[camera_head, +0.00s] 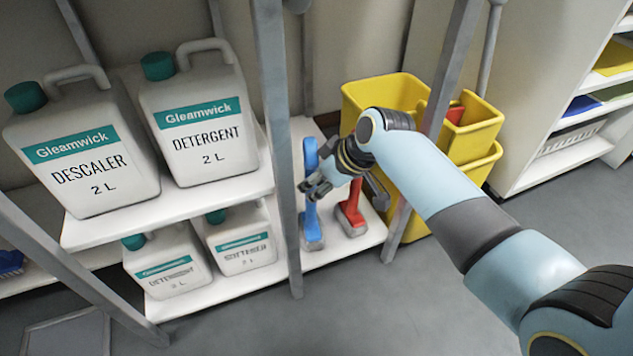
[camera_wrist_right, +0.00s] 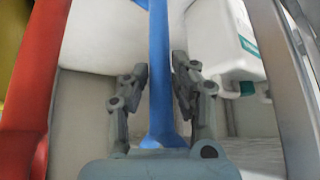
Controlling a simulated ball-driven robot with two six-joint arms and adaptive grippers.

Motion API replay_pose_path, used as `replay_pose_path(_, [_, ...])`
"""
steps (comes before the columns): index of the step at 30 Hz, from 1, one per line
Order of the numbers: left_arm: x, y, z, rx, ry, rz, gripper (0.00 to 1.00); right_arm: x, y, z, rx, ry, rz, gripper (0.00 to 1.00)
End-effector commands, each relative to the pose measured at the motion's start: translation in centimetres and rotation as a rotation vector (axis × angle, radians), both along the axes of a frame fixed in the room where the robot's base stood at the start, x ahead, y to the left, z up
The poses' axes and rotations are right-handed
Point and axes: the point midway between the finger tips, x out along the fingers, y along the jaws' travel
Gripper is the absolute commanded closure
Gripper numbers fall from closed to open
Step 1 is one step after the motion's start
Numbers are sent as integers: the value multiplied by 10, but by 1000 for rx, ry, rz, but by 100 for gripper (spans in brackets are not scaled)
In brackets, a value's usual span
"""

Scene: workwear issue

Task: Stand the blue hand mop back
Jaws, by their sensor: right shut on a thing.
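The blue hand mop (camera_head: 311,215) stands upright at the lower white shelf, with its grey head at the bottom. My right gripper (camera_head: 314,182) reaches in from the right and is shut on its handle. In the right wrist view the blue handle (camera_wrist_right: 159,50) runs between the two fingers of the gripper (camera_wrist_right: 159,88). The gripper hides part of the handle in the head view. My left gripper is in neither view.
A red hand mop (camera_head: 354,208) stands just right of the blue one. A grey rack post (camera_head: 282,150) is close on the left and another on the right. Gleamwick jugs (camera_head: 199,130) fill the shelves at left. A yellow bucket (camera_head: 375,93) stands behind my right arm.

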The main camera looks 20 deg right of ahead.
Motion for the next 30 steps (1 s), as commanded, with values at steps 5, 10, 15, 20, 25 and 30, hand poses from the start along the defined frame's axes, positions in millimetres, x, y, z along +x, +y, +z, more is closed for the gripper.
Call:
replay_pose_path(5, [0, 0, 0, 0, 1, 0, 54, 1, 0, 1, 0, -2, -1, 66])
replay_pose_path(10, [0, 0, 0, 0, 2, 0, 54, 0, 0, 1, 0, -1, -1, 48])
replay_pose_path(15, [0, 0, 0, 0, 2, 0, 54, 0, 0, 0, -1, 2, 0, 48])
replay_pose_path(20, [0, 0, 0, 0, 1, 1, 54, -3, -3, 5, -1, 0, -1, 48])
replay_pose_path(25, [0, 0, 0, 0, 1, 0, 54, -16, -12, 29, -3, -2, 1, 48])
replay_pose_path(30, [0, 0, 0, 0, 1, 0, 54, -33, -25, 62, -3, -2, 1, 48])
